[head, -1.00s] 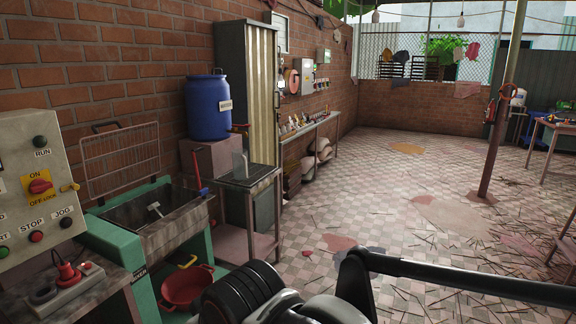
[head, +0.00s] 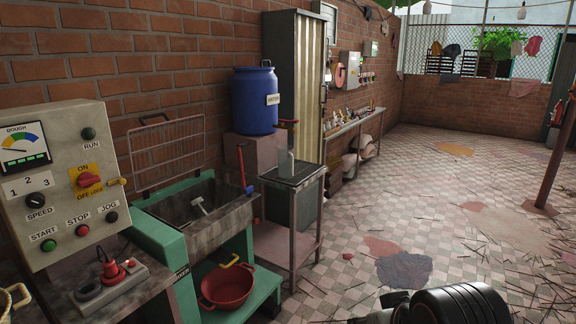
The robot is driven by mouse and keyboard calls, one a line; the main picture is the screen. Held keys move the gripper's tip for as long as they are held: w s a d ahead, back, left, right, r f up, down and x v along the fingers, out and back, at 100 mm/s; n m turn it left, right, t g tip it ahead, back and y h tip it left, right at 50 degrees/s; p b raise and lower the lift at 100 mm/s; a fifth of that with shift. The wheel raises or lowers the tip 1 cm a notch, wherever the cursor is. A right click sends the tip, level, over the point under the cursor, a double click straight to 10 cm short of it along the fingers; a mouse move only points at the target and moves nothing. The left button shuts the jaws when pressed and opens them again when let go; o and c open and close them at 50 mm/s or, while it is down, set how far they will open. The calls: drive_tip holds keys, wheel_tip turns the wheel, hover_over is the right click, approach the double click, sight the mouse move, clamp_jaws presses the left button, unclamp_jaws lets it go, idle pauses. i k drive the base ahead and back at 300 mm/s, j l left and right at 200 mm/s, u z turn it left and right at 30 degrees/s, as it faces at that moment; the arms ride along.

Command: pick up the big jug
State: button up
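No thing in view can be told for sure as the big jug. A greyish upright vessel (head: 286,163) stands on the small metal stand (head: 292,184), below the tap of the blue barrel (head: 255,102); it is too small to tell whether it is a jug. The barrel has a white label and sits on a block against the brick wall. My gripper's fingers are not in view.
A control panel (head: 57,185) and a green-framed trough (head: 190,215) stand at the left. A red basin (head: 227,288) sits on the low green shelf. A long bench (head: 352,124) with small items runs along the wall. Tiled floor with scattered sticks lies open at the right.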

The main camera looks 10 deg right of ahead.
sight(286, 154)
drive_tip(key=i+j+u, duration=0.1)
drive_tip(key=i, duration=2)
